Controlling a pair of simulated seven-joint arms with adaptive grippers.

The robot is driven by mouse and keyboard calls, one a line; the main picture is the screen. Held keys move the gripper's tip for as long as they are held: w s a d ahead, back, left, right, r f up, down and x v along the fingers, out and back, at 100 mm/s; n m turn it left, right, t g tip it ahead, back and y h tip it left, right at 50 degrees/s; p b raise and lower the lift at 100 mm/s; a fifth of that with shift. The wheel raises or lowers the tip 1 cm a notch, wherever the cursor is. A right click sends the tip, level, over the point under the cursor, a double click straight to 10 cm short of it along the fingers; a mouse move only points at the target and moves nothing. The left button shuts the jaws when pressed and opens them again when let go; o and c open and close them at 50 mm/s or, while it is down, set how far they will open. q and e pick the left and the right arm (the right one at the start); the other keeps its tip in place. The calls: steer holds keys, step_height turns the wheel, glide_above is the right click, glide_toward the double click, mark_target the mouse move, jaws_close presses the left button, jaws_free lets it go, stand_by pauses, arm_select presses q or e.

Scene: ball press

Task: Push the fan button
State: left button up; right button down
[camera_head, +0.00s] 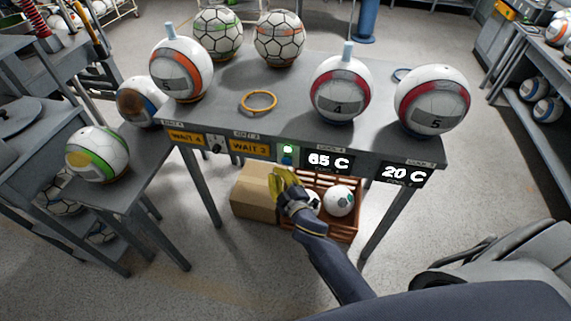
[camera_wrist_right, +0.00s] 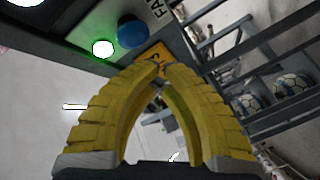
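The blue fan button (camera_head: 287,160) sits on the front edge of the table, just below a lit green light (camera_head: 288,149). In the right wrist view the round blue button (camera_wrist_right: 131,32) and the glowing green light (camera_wrist_right: 103,48) are beyond the fingertips, up and to the left. Part of a "FA" label shows beside the button. My right gripper (camera_head: 281,172) has yellow fingers and is just below the button, apart from it as far as I can tell. Its fingertips (camera_wrist_right: 163,67) come together, with nothing between them. My left gripper is not in view.
The grey table (camera_head: 215,110) holds several balls and an orange ring (camera_head: 258,102). Display panels reading 65 C (camera_head: 328,161) and 20 C (camera_head: 404,175) flank the button's right. A cardboard box (camera_head: 250,190) and a brown crate (camera_head: 345,222) with balls stand below.

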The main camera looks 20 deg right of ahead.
steer(key=shift+s+a, duration=0.5)
steer(key=shift+s, duration=0.3)
steer(key=shift+s+a, duration=0.5)
steer(key=shift+s, duration=0.25)
steer(key=s+d+f+m+g, duration=0.1)
steer(key=s+f+g, duration=0.35)
steer(key=f, duration=0.75)
steer(key=s+d+f+g, duration=0.1)
steer(key=s+f, duration=0.7)
steer(key=f, duration=0.5)
steer(key=s+d+f+m+g, duration=0.1)
steer(key=s+d+f+g, duration=0.15)
steer(key=s+f, duration=0.65)
steer(key=s+d+f+m+g, duration=0.1)
steer(key=s+f+g, duration=0.1)
steer(key=s+f, duration=0.4)
steer(key=s+d+f+m+g, duration=0.2)
steer(key=s+f, duration=0.5)
steer(key=s, duration=0.6)
steer(key=s+d+f+m+g+h, duration=0.1)
steer(key=s+d+f+m+g, duration=0.1)
steer(key=s+f, duration=0.5)
steer(key=s+g, duration=0.1)
steer(key=s, duration=0.2)
steer(key=shift+s+d+f+g, duration=0.2)
steer(key=shift+g, duration=0.2)
